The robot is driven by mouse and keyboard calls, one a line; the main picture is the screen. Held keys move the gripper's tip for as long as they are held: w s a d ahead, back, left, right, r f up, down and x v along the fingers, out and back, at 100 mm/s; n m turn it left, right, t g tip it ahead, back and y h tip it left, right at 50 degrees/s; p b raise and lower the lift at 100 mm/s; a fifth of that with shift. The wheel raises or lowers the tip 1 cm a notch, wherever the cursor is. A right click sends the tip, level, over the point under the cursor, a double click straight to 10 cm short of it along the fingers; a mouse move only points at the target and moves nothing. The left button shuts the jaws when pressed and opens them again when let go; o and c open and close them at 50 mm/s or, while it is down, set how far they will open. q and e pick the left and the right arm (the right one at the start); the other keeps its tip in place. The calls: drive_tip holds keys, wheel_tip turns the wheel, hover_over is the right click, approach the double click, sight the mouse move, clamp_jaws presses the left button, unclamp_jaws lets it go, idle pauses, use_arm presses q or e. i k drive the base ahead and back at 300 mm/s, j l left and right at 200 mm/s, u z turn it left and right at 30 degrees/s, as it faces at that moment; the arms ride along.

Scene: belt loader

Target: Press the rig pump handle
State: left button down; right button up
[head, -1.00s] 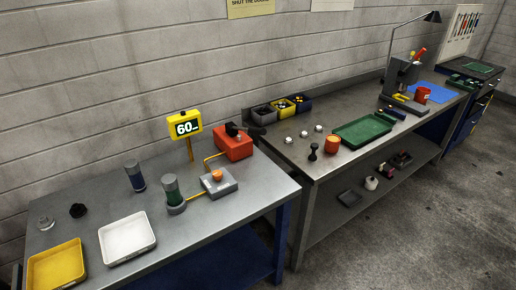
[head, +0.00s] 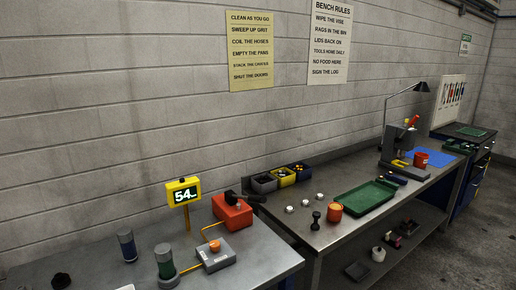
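The rig stands on the near grey bench (head: 259,268). A red pump box (head: 233,211) carries a black handle (head: 233,197) on its top. A yellow display (head: 183,192) on a post beside it reads 54. A yellow tube runs from the red box to a grey box (head: 216,255) with an orange button (head: 215,245). Another yellow tube joins this grey box to a green-filled cylinder (head: 165,264) on a dark base. Neither of my grippers shows in the head view.
A dark blue cylinder (head: 127,245) and a black knob-like piece (head: 61,281) stand left on the near bench. The second bench holds a green tray (head: 365,198), an orange-red pot (head: 335,212), small bins (head: 283,177) and a lamp (head: 422,87). Wall signs (head: 250,49) hang behind.

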sight(250, 198)
drive_tip(key=i+l, duration=0.1)
drive_tip(key=i, duration=0.35)
drive_tip(key=i+l, duration=0.1)
drive_tip(key=i, duration=0.3)
drive_tip(key=z, duration=0.05)
